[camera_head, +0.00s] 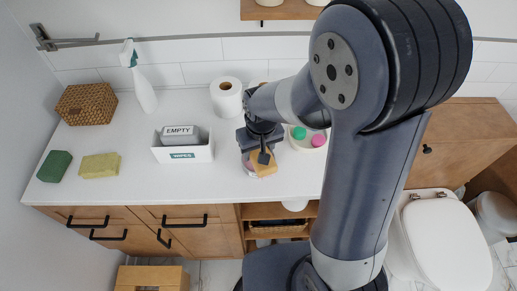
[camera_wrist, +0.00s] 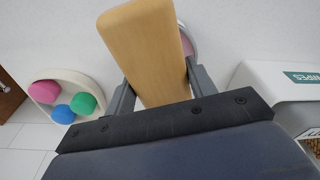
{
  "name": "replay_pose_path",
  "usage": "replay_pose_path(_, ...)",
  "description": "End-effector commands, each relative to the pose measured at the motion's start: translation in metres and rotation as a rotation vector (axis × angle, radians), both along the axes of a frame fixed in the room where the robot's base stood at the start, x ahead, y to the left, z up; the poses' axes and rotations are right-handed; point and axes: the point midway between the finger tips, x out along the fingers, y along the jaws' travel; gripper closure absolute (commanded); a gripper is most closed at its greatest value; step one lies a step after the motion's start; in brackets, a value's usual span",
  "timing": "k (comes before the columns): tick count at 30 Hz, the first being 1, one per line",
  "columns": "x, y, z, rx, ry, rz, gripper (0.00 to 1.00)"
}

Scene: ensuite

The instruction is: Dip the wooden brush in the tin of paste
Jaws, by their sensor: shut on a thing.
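My gripper (camera_head: 261,155) is over the counter, shut on the wooden brush (camera_head: 264,166). In the wrist view the brush (camera_wrist: 148,45) is a pale wooden block between my two fingers (camera_wrist: 160,85); no bristles show. The tin of paste (camera_wrist: 187,42) shows only as a rim with pinkish content, partly hidden behind the brush. In the head view only a sliver of the tin (camera_head: 248,168) shows beside the brush, with my gripper covering the rest. I cannot tell whether the brush touches the paste.
A white box marked WIPES (camera_head: 183,154), holding a grey pack marked EMPTY (camera_head: 180,133), stands left. Behind stand a paper roll (camera_head: 226,97) and spray bottle (camera_head: 143,88). A sponge (camera_head: 99,166), green block (camera_head: 54,167) and basket (camera_head: 86,104) are far left.

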Motion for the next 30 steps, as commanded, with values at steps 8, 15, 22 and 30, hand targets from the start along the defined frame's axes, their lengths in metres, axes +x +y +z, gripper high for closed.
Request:
replay_pose_path(8,-0.001,0.0,0.003,-0.001,0.005,0.0,0.66)
replay_pose_path(15,-0.001,0.0,0.024,-0.001,0.003,0.0,0.66)
replay_pose_path(22,0.0,0.0,0.043,0.0,0.001,0.0,0.66)
replay_pose_path(30,-0.001,0.0,0.064,-0.001,0.002,0.0,0.66)
